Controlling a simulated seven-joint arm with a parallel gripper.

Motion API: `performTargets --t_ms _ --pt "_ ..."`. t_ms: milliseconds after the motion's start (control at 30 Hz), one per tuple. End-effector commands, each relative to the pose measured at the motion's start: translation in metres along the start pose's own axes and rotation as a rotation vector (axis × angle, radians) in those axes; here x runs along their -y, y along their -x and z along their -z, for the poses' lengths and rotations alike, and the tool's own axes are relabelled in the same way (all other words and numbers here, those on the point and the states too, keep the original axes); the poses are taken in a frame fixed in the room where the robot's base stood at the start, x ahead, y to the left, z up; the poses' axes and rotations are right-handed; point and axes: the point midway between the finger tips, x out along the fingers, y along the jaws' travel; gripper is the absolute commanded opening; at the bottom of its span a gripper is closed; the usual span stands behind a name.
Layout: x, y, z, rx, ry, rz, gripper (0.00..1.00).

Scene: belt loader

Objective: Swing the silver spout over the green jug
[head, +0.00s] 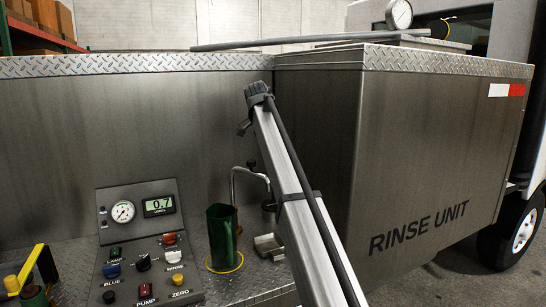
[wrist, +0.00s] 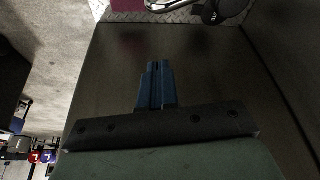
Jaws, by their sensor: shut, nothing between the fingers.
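The silver spout (head: 249,171) is a thin curved tube behind the green jug. Its stem drops behind the jug's right side, and its arm reaches right, away from the jug's mouth. Its far end is partly hidden by a silver bar. The green jug (head: 222,236) stands upright on the tread-plate deck, within a yellow ring. My gripper (wrist: 155,82) shows in the wrist view with its blue fingers together and empty. I cannot make out my gripper in the head view. A curved silver tube (wrist: 172,6) tops the wrist view; I cannot tell whether it is the spout.
The silver bar (head: 290,190) with a dark hose crosses the foreground. A small metal tray (head: 268,246) sits right of the jug. A panel (head: 146,245) with gauge, display and knobs stands left. A yellow-handled item (head: 38,264) is far left. The tank wall (head: 150,130) rises behind.

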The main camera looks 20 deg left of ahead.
Motion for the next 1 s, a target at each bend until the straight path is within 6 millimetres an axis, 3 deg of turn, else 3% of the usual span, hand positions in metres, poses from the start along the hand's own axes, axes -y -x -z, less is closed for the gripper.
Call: performTargets --t_ms 567,733,1000 --pt "-0.001 -0.093 -0.001 0.002 0.0 -0.003 0.0" --pt "-0.001 -0.085 -0.028 0.001 0.002 0.0 0.0" --pt "0.0 -0.083 -0.04 0.0 0.0 -0.001 0.0"
